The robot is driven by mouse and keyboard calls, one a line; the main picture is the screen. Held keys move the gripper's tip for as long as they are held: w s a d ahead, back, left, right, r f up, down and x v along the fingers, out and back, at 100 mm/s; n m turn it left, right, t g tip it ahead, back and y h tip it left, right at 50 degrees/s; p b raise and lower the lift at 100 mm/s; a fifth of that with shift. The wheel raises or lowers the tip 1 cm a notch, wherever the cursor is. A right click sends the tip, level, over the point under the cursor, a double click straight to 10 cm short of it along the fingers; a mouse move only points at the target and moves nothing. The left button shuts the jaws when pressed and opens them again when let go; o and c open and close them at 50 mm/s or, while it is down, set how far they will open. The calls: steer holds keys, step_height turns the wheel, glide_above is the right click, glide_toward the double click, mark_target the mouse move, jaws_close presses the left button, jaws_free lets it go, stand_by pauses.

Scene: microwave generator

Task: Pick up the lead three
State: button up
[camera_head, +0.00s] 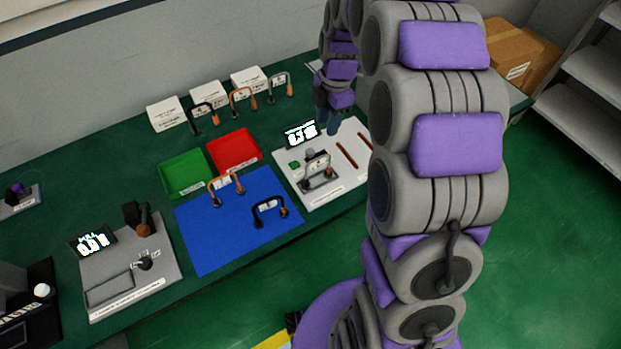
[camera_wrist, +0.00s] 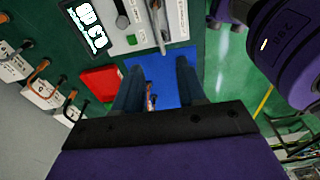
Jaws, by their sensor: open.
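Several handle-shaped leads are in the head view; I cannot tell which is lead three. A black lead (camera_head: 205,112), an orange lead (camera_head: 242,97) and a grey lead (camera_head: 280,86) stand in a row before white boxes. An orange lead (camera_head: 226,183) and a black lead (camera_head: 270,207) are on the blue mat (camera_head: 215,245). My gripper (camera_head: 328,128) is open over the table, by the white panel's display. In the wrist view, the blue mat shows between its fingers (camera_wrist: 160,66); they hold nothing.
A green tray (camera_head: 186,173) and a red tray (camera_head: 235,150) lie behind the mat. White boxes (camera_head: 250,78) stand along the wall. A grey panel (camera_head: 130,277) with a display is at left. Shelves (camera_head: 590,115) and cardboard boxes (camera_head: 513,55) are at right.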

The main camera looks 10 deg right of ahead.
steer(key=a+f, duration=0.1)
steer(key=f, duration=0.1)
steer(key=b, duration=0.2)
glide_above(318, 164)
steer(key=w+d, duration=0.1)
steer(key=d, duration=0.2)
step_height(318, 164, down, 8)
steer(key=shift+r, duration=0.2)
steer(key=a+f, duration=0.3)
steer(key=shift+s+f, duration=0.1)
steer(key=shift+f, duration=0.25)
steer(key=f, duration=0.2)
steer(key=f+b, duration=0.1)
steer(key=f, duration=0.1)
steer(key=shift+d, duration=0.4)
steer(key=shift+s+a, duration=0.1)
steer(key=shift+a, duration=0.75)
steer(key=shift+c, duration=1.3)
steer(key=shift+d, duration=0.6)
jaws_close()
